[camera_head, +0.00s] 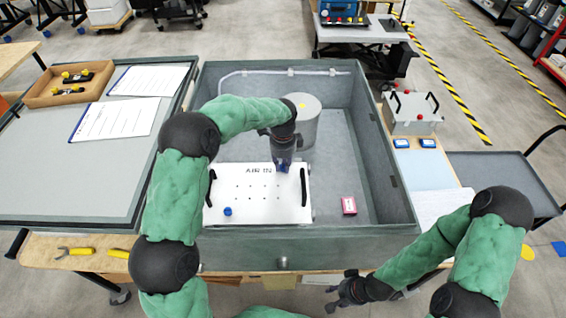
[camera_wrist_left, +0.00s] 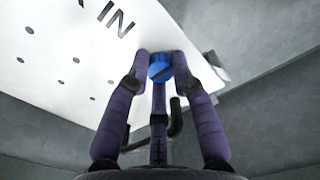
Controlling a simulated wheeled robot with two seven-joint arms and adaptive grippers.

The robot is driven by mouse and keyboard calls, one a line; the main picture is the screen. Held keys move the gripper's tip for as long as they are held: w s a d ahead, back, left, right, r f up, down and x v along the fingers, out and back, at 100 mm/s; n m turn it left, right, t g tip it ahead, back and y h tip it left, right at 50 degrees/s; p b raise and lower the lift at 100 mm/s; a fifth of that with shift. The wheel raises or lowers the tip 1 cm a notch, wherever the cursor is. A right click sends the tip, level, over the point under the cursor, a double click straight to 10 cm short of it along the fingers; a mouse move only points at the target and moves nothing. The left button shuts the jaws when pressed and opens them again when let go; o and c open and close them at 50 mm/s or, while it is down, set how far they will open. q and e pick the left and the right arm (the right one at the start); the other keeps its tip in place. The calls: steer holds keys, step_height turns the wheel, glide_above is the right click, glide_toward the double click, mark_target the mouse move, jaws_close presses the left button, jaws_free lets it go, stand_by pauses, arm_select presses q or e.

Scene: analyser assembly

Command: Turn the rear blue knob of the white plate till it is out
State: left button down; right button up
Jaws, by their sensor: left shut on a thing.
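The white plate (camera_head: 258,204) lies in the grey box, marked "AIR IN", with a black handle at each side. My left gripper (camera_head: 282,166) is above the plate's rear edge, right of the lettering. In the left wrist view my left gripper (camera_wrist_left: 160,62) is shut on the rear blue knob (camera_wrist_left: 160,73), with fingers on both sides of it. The plate (camera_wrist_left: 75,50) shows beneath; whether the knob is still in the plate cannot be told. The front blue knob (camera_head: 228,211) sits on the plate's front left. My right gripper (camera_head: 338,291) is near the front table edge, its opening unclear.
The grey box (camera_head: 395,190) has raised walls around the plate. A light grey cylinder (camera_head: 304,118) stands behind my left gripper. The box floor at right is mostly clear.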

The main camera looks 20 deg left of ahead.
arm_select(q)
steer(key=n, duration=0.5)
steer(key=shift+n, duration=0.3)
steer(key=n, duration=1.1)
steer(key=shift+s+f, duration=0.1)
steer(key=shift+f, duration=0.05)
steer(key=n, duration=0.5)
steer(key=n+b, duration=0.1)
steer(key=n, duration=0.4)
steer(key=shift+s+f+n, duration=0.1)
steer(key=shift+n, duration=0.3)
steer(key=n+b, duration=0.1)
steer(key=n, duration=0.5)
steer(key=shift+d, duration=0.1)
steer(key=n, duration=0.5)
steer(key=shift+f+n+b, duration=0.1)
steer(key=shift+n+b, duration=0.25)
steer(key=shift+n, duration=0.05)
steer(key=n+b, duration=0.1)
steer(key=n, duration=0.4)
steer(key=shift+f+n+b, duration=0.15)
steer(key=shift+n+b, duration=0.65)
steer(key=shift+n, duration=0.3)
steer(key=n+b, duration=0.2)
steer(key=b, duration=0.3)
steer(key=shift+b, duration=0.4)
steer(key=shift+n+b, duration=0.6)
steer(key=shift+b, duration=0.6)
steer(key=shift+r, duration=0.25)
